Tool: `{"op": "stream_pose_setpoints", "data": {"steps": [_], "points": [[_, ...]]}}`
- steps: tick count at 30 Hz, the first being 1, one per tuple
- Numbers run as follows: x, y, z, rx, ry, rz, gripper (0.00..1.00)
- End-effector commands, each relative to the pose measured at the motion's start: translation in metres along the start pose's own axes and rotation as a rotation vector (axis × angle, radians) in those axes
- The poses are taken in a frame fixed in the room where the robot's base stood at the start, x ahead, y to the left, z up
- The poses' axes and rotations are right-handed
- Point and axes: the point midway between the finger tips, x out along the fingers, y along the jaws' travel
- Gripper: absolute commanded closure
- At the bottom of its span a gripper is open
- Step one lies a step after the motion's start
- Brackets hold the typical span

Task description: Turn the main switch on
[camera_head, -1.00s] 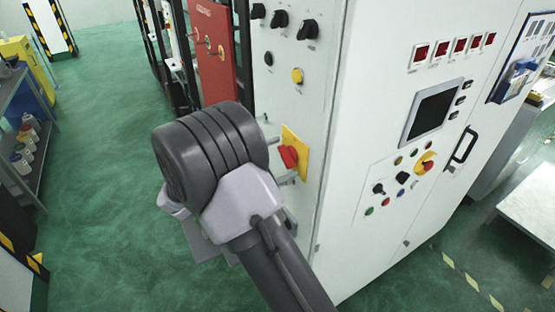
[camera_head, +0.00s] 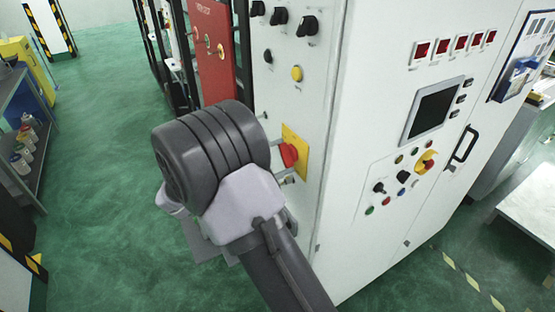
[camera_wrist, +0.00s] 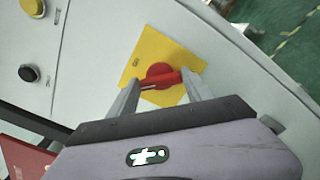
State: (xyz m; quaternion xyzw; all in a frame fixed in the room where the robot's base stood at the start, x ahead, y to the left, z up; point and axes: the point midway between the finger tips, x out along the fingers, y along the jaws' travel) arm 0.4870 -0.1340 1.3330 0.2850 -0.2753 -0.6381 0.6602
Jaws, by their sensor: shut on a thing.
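The main switch is a red rotary handle (camera_wrist: 160,77) on a square yellow plate (camera_wrist: 145,52), fixed to the white cabinet's side panel. In the head view, the red handle (camera_head: 289,155) and yellow plate (camera_head: 302,150) show just right of my arm's dark wrist. My gripper (camera_wrist: 162,80) is shut on the red handle, with one grey finger at each side of it. In the wrist view the handle lies nearly level between the fingertips. In the head view my wrist hides much of the gripper.
The white cabinet (camera_head: 340,230) also has a front panel with a screen (camera_head: 434,110) and another red-and-yellow switch (camera_head: 425,162). Black knobs (camera_head: 279,16) and a yellow button (camera_head: 297,73) sit above the main switch. Green floor (camera_head: 110,170) is clear at left.

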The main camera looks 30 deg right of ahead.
Motion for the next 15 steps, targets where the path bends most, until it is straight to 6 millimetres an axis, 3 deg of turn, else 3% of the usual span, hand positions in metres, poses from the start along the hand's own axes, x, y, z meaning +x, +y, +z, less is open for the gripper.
{"op": "stream_pose_setpoints", "data": {"steps": [15], "points": [[-0.0001, -0.0039, -0.0024, 0.471, 0.000, -0.001, 0.82]]}}
